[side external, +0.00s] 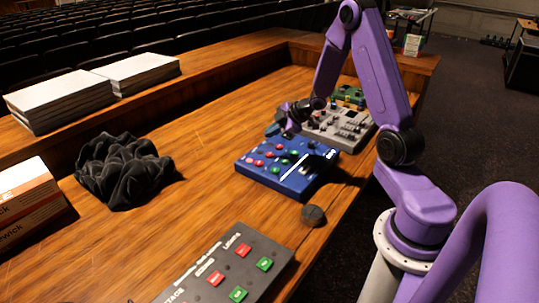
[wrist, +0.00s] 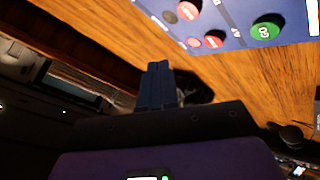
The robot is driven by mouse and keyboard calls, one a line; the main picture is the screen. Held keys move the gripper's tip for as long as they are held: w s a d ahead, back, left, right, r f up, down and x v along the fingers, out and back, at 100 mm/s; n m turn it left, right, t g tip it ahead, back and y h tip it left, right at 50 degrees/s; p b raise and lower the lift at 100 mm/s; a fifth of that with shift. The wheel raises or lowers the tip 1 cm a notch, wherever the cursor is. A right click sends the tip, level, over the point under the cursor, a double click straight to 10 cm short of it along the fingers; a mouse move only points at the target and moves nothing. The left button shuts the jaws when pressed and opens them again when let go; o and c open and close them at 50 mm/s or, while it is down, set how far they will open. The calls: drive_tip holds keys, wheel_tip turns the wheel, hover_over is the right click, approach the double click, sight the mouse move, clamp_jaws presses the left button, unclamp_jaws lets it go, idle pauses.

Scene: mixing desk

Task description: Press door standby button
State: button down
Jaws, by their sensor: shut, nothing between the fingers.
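A blue panel (side external: 287,168) with red, pink and green buttons lies on the wooden desk. In the wrist view, its edge (wrist: 232,12) shows at the top, with red buttons (wrist: 214,42) and a green button (wrist: 266,31) that reads GO. A dark grey panel (side external: 240,254) at the front also has red and green buttons; its labels show parts of words such as LIGHTS and STAGE. I cannot read which button is door standby. My gripper (side external: 273,129) is shut and empty, just behind the blue panel. Its fingers (wrist: 158,68) show together in the wrist view, apart from the buttons.
A grey mixer (side external: 340,126) and a green device (side external: 349,96) stand beyond the blue panel. A small dark round object (side external: 313,215) sits near the desk's right edge. A black cloth (side external: 122,170), paper stacks (side external: 62,100) and an orange-white box (side external: 30,203) are on the left. The middle is clear.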

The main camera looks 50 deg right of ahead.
sight(272, 155)
drive_tip(key=shift+f, duration=2.6)
drive_tip(key=shift+f, duration=0.1)
drive_tip(key=shift+f, duration=0.35)
drive_tip(key=shift+f, duration=0.35)
idle(0.6)
drive_tip(key=shift+r, duration=0.8)
drive_tip(key=shift+r, duration=2.5)
